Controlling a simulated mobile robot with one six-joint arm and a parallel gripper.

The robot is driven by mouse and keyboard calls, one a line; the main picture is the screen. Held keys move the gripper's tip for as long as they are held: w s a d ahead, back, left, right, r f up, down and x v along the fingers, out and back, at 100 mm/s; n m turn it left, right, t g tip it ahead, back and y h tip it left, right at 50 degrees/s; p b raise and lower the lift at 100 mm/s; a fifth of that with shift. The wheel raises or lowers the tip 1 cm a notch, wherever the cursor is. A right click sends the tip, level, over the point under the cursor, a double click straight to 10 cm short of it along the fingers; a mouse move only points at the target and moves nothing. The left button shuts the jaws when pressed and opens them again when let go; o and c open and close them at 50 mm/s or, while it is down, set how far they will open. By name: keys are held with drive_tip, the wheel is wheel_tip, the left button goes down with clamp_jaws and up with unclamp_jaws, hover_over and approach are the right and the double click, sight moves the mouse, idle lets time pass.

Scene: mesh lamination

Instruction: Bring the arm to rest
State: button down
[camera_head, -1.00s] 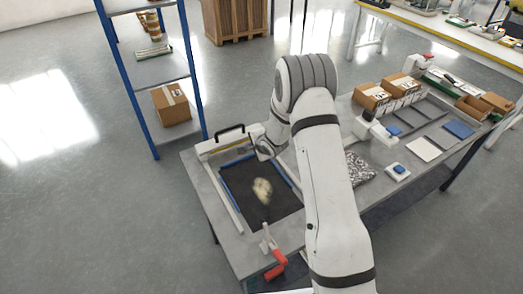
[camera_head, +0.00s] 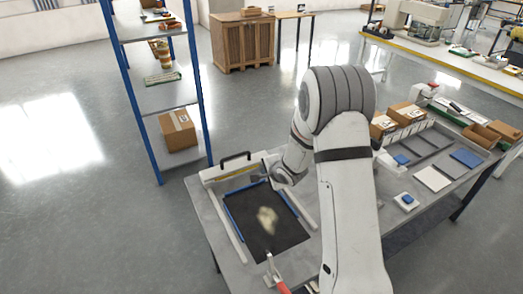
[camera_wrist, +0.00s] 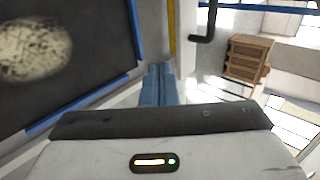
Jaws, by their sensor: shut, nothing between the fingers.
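My gripper (camera_head: 264,178) is shut and empty. In the head view it hangs at the end of my bent arm, over the far right corner of the black mesh sheet. In the wrist view its blue-grey fingers (camera_wrist: 158,85) are together beside the sheet's blue edging. The black mesh sheet (camera_head: 240,205) lies on the grey worktable with blue strips along its edges. A pale patch (camera_head: 267,220) lies on the sheet and also shows in the wrist view (camera_wrist: 32,48). My arm hides part of the table.
A pressing frame with a black handle (camera_head: 235,158) stands at the table's far left. A red-handled clamp (camera_head: 276,275) is at the near edge. Cardboard boxes (camera_head: 405,113), a blue pad (camera_head: 466,158) and a white pad (camera_head: 433,179) lie at right. A blue shelf rack (camera_head: 163,93) stands behind left.

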drive_tip(key=s+d+r+n+g+h, duration=0.1)
drive_tip(key=s+d+r+n+h, duration=0.2)
drive_tip(key=s+r, duration=0.5)
drive_tip(key=s+d+r+n+g+h, duration=0.1)
drive_tip(key=s+d+r+n, duration=0.2)
drive_tip(key=s+d+r, duration=0.45)
drive_tip(key=s+a+r+n+g, duration=0.1)
drive_tip(key=s+r+n, duration=0.2)
drive_tip(key=s, duration=0.7)
drive_tip(key=s+a+r+n+g, duration=0.2)
drive_tip(key=s+r+n, duration=0.1)
drive_tip(key=s, duration=0.7)
drive_tip(key=shift+s+r+n+b, duration=0.35)
drive_tip(key=shift+s+n+b, duration=0.1)
drive_tip(key=shift+n, duration=0.25)
